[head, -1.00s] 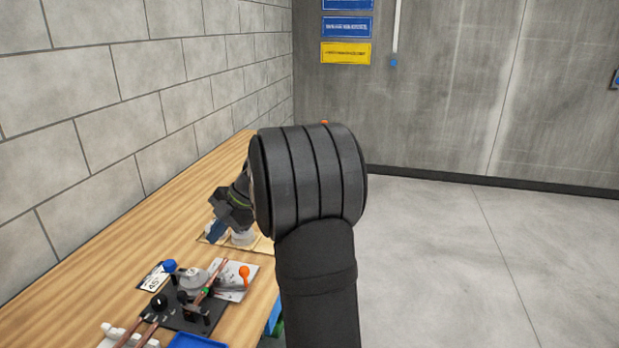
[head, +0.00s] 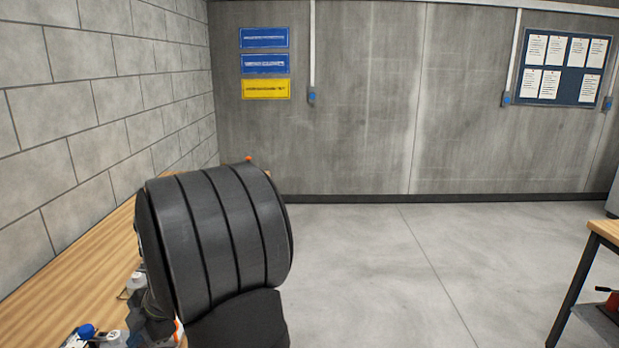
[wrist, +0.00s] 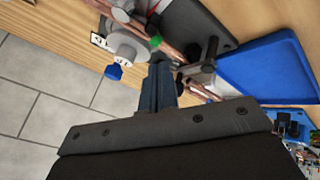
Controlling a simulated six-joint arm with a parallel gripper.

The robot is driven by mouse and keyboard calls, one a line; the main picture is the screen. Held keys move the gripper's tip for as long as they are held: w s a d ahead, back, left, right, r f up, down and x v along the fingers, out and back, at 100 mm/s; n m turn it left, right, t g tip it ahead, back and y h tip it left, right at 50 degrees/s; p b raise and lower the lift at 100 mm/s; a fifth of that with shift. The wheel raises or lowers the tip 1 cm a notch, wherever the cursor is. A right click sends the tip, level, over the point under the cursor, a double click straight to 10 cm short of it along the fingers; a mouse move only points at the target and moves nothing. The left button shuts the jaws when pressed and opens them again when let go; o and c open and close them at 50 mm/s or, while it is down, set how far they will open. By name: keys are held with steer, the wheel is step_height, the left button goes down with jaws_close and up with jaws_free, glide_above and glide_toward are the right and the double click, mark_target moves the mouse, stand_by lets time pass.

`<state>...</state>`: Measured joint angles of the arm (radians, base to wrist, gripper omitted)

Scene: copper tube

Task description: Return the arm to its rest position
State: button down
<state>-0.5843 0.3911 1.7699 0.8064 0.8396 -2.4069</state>
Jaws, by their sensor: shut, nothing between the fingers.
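My gripper (wrist: 158,88) shows in the wrist view with its narrow fingers shut together and nothing between them. It points toward the bench edge and the tube-bending fixture. A copper tube (wrist: 176,47) runs across the dark fixture plate (wrist: 215,32), beside a grey round part (wrist: 127,45) and a blue knob (wrist: 114,72). I cannot tell how far the fingertips are from the fixture. In the head view my arm's large dark joint covers most of the bench, and my gripper cannot be made out there.
A blue tray (wrist: 268,68) lies right of the fixture in the wrist view. The wooden bench (head: 75,262) runs along the block wall at left. Open floor (head: 400,270) lies to the right, with another table (head: 605,232) at the right edge.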

steer(key=shift+s+d+m+t, duration=0.2)
steer(key=shift+m+t, duration=0.1)
steer(key=shift+m, duration=0.1)
steer(key=shift+s+d+f, duration=0.1)
steer(key=shift+s+d, duration=0.05)
steer(key=shift+d, duration=0.65)
